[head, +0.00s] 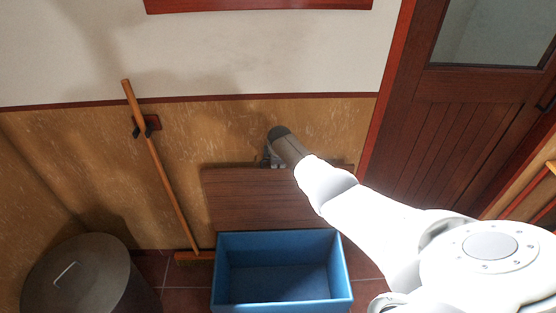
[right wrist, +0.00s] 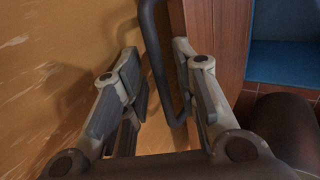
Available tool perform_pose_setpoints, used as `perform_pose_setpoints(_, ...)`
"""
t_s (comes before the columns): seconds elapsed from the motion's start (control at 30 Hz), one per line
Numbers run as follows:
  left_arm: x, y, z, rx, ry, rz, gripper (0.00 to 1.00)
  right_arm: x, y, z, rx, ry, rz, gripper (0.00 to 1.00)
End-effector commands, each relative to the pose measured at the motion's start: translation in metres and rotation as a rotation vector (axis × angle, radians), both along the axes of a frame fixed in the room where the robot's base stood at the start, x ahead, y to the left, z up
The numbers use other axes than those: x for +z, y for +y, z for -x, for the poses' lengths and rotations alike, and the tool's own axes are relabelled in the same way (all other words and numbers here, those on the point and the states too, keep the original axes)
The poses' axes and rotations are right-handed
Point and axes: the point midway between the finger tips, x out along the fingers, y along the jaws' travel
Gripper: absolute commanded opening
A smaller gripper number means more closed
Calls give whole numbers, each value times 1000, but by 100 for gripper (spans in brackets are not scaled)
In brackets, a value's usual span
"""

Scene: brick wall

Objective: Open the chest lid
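The chest is an open blue box (head: 222,273) on the floor, its inside showing empty. Its brown wooden lid (head: 255,202) is raised behind the box, toward the wall. The lid's side and part of the blue inside (right wrist: 285,45) show in the right wrist view. My right gripper (head: 271,160) is at the lid's far, upper edge, partly hidden by my wrist. In the right wrist view its fingers (right wrist: 160,92) are spread apart, with the lid's dark bar handle (right wrist: 153,55) passing between them. My left gripper is not in view.
A wooden broom (head: 161,170) leans on the wall left of the chest. A dark round bin (head: 80,282) stands at lower left. A brown door (head: 470,120) is at right. The wall (head: 225,130) is close behind the lid.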

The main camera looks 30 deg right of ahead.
Motion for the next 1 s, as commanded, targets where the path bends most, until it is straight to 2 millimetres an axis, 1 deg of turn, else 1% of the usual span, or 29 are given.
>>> perform_pose_setpoints(0.07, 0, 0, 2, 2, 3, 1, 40, -2, 0, 2, 0, 5, -1, 29)
perform_pose_setpoints(0.23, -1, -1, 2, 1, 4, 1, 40, 1, 1, 3, -1, 5, 1, 29)
perform_pose_setpoints(0.47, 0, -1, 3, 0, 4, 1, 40, 14, 4, 8, 1, 2, 2, 29)
perform_pose_setpoints(0.77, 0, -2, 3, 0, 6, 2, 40, 38, 11, 20, 0, 0, 2, 29)
perform_pose_setpoints(1.0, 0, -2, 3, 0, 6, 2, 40, 64, 20, 33, 2, -1, 2, 29)
